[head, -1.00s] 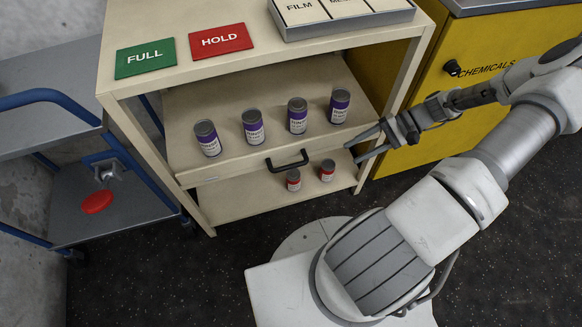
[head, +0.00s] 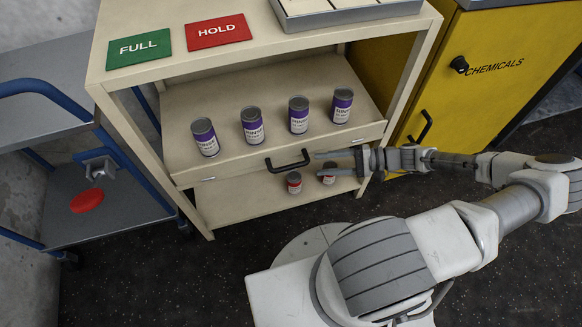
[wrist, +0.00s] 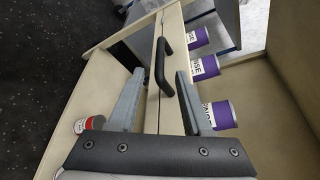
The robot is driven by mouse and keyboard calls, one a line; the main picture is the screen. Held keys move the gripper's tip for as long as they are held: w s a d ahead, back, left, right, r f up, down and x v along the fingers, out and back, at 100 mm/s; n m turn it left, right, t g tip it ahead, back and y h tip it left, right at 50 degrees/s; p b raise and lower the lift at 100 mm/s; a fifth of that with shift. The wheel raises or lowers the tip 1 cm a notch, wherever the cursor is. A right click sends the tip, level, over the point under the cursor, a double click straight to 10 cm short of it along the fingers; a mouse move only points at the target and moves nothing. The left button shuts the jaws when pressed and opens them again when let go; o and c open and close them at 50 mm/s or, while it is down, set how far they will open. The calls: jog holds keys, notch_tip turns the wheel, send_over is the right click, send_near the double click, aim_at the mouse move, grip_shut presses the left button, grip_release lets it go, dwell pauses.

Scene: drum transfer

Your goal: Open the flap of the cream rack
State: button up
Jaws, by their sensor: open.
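The cream rack (head: 111,79) has a front panel (head: 233,169) with a black bar handle (head: 288,160); I take this panel as the flap. The handle also shows in the wrist view (wrist: 160,66). My gripper (head: 318,163) is open and empty, just right of the handle in the head view. In the wrist view its fingers (wrist: 160,73) lie to either side of the handle in the picture; I see no clear contact. The panel looks flush with the rack's front.
Several purple-labelled cans (head: 251,126) stand above the panel. Two red-labelled cans (head: 294,183) stand on the lower shelf, close under my gripper. A yellow chemicals cabinet (head: 493,100) is at right and a blue-framed trolley (head: 50,170) at left. Dark floor (head: 150,285) lies in front.

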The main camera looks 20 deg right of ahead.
aim_at(299, 166)
jog(key=b+x, duration=0.2)
jog(key=x, duration=0.8)
jog(key=shift+d, duration=0.1)
jog(key=shift+c, duration=0.2)
grip_shut()
